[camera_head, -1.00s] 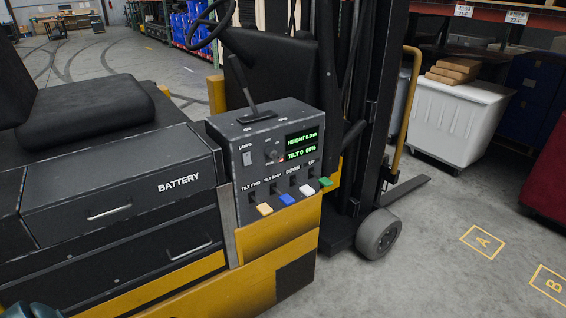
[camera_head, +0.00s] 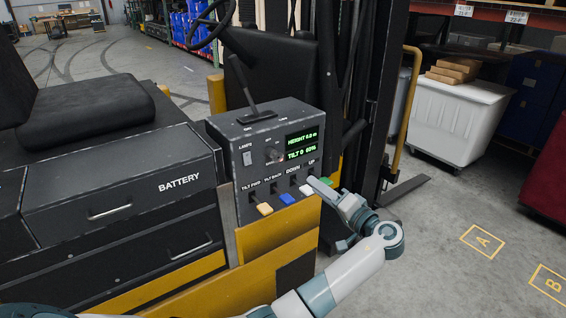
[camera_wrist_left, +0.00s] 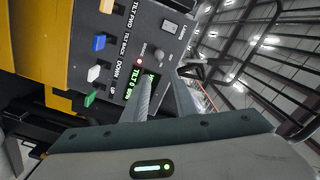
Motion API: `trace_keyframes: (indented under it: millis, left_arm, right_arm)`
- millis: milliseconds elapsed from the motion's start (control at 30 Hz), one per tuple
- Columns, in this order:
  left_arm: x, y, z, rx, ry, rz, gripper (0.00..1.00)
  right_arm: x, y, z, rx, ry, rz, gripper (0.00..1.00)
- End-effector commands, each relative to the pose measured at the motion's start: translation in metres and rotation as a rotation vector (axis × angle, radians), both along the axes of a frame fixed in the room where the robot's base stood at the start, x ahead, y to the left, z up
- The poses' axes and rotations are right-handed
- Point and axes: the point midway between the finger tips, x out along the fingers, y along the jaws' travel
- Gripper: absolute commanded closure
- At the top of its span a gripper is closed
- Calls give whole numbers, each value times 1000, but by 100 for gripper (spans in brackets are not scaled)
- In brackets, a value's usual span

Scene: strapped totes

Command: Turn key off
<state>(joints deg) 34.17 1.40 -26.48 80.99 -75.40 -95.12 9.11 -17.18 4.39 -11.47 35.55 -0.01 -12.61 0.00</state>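The key switch (camera_head: 273,154) is a small round knob on the dark control panel (camera_head: 235,170) of the forklift, left of the green display. In the left wrist view the key switch (camera_wrist_left: 156,57) shows with a small red light beside it, just beyond my fingertips. My left gripper (camera_head: 322,187) is in front of the panel's right side, by the coloured levers, apart from the key. In the left wrist view the two fingers of my left gripper (camera_wrist_left: 162,86) are spread with nothing between them. My right gripper is not in view.
Orange, blue, white and green levers (camera_head: 287,199) stick out along the panel's lower front. A tall lever (camera_head: 243,88) stands on top. The green display (camera_head: 301,145) reads height and tilt. A white bin (camera_head: 455,120) stands at right; the floor between is mostly clear.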

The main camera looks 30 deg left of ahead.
Motion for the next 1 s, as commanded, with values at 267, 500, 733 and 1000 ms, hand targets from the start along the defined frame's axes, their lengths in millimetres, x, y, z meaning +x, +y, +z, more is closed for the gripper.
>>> trace_keyframes:
  millis: [267,500,733,1000]
  left_arm:
    - [1,1,-1,0,3,-2,75]
    - [7,16,1,2,5,-1,75]
    - [19,48,2,2,5,0,75]
    - [38,93,3,3,6,0,75]
  right_arm:
    - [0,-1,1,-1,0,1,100]
    - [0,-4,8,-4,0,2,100]
    - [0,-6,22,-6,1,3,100]
    - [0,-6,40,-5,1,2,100]
